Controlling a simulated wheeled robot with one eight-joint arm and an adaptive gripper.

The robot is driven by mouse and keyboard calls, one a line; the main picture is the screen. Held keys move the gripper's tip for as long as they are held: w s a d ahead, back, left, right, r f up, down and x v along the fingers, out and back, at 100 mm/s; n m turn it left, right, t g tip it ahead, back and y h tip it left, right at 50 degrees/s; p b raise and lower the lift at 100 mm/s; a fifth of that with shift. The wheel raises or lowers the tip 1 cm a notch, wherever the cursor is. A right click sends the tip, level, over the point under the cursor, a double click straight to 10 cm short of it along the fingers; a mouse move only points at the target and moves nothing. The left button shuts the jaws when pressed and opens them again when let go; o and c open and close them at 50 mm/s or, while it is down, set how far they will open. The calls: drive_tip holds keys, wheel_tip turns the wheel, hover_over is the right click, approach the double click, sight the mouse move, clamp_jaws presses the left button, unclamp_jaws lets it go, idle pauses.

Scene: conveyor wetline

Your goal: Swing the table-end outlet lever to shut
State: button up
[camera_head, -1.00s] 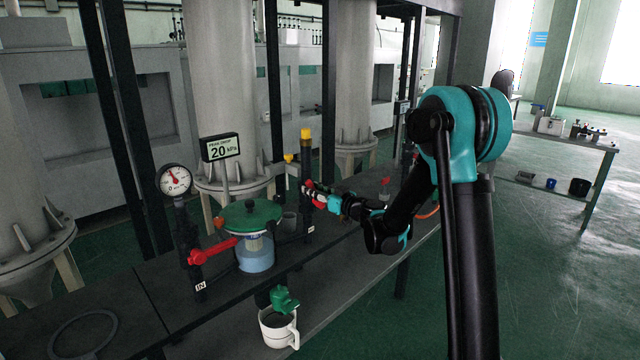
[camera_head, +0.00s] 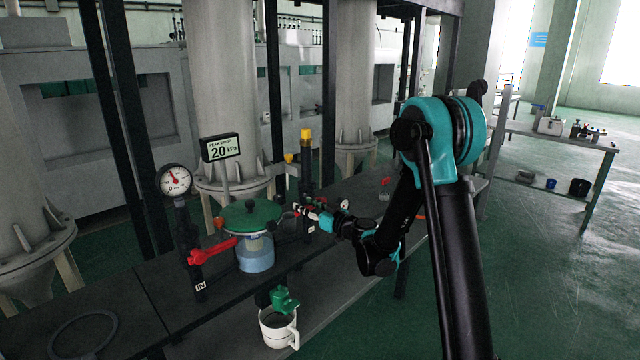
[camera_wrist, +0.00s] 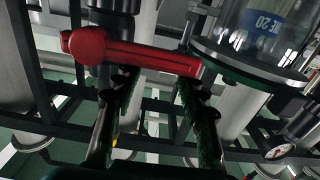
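My gripper (camera_head: 304,211) is at the black outlet post (camera_head: 306,172) with the yellow cap, right of the green-lidded vessel (camera_head: 250,216). In the wrist view the red outlet lever (camera_wrist: 135,55) runs across the picture, its round hub at the left on a dark pipe. The two fingers (camera_wrist: 158,90) are apart, with their tips close to the lever's lower edge. I cannot tell whether they touch it. In the head view my gripper largely hides this lever. Another red lever (camera_head: 212,251) sits on the post marked IN.
A pressure gauge (camera_head: 174,180) tops the IN post, and a sign (camera_head: 220,148) reads 20 kPa. A white mug (camera_head: 279,328) stands under a green spout (camera_head: 284,300) at the bench's front. The clear vessel (camera_wrist: 265,35) is close to the right finger in the wrist view.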

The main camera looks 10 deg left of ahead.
drive_tip(key=v, duration=0.7)
idle(0.4)
drive_tip(key=s+d+f+m+g+h, duration=0.2)
drive_tip(key=s+d+f+m+h, duration=0.1)
drive_tip(key=s+d, duration=0.7)
drive_tip(key=s+d+f+m+g+h, duration=0.2)
drive_tip(key=s+d+f+m+h, duration=0.2)
drive_tip(key=s+d, duration=0.5)
drive_tip(key=s+d+f+m+g+h, duration=0.2)
drive_tip(key=s+d+f+h, duration=0.4)
drive_tip(key=s+d, duration=0.4)
drive_tip(key=shift+s+d+m+g+h, duration=0.4)
drive_tip(key=shift+d+m+h, duration=0.25)
drive_tip(key=shift+d, duration=0.2)
